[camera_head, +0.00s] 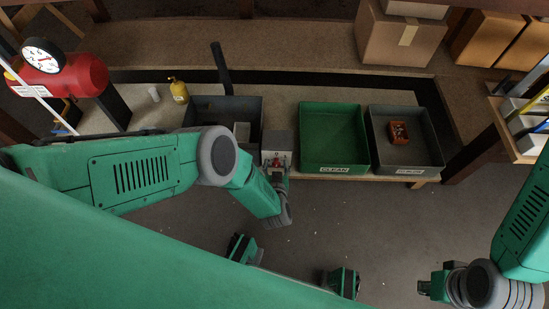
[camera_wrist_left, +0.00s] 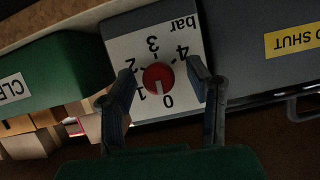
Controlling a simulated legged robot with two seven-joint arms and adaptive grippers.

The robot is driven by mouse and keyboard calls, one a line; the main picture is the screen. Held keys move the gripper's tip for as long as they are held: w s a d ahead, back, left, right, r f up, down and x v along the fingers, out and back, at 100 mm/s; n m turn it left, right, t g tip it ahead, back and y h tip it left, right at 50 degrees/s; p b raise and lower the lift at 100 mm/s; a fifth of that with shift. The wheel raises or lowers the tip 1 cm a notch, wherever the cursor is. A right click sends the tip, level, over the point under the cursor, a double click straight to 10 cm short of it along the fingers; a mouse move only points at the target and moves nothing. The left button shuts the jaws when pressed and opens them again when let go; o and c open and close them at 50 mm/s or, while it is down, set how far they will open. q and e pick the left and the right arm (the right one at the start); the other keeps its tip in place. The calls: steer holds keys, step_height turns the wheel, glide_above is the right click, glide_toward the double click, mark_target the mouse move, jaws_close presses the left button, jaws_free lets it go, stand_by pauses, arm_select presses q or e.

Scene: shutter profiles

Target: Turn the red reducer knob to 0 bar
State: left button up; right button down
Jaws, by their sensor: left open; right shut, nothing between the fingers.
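The red reducer knob (camera_wrist_left: 153,73) sits on a white dial plate (camera_wrist_left: 142,51) marked 0 to 4 bar, upside down in the left wrist view. Its white mark points down, towards the 0 side. My left gripper (camera_wrist_left: 160,76) is open, with one finger on each side of the knob and visible gaps to it. In the head view the left gripper (camera_head: 278,170) is at the front of the grey reducer box (camera_head: 277,142), and the knob is hard to make out there. My right gripper (camera_head: 428,288) is shut and empty, far off at the lower right.
A green CLEAN bin (camera_head: 334,169) stands right of the reducer box, then a grey bin (camera_head: 404,169) with an orange-red item (camera_head: 398,132) inside. A dark bin (camera_head: 210,102) stands to the left. A red tank (camera_head: 80,75) with a gauge (camera_head: 43,56) is at the far left.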

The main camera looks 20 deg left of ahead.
arm_select(q)
steer(key=shift+d, duration=0.1)
jaws_close()
steer(key=shift+h, duration=0.3)
steer(key=shift+n, duration=0.3)
jaws_free()
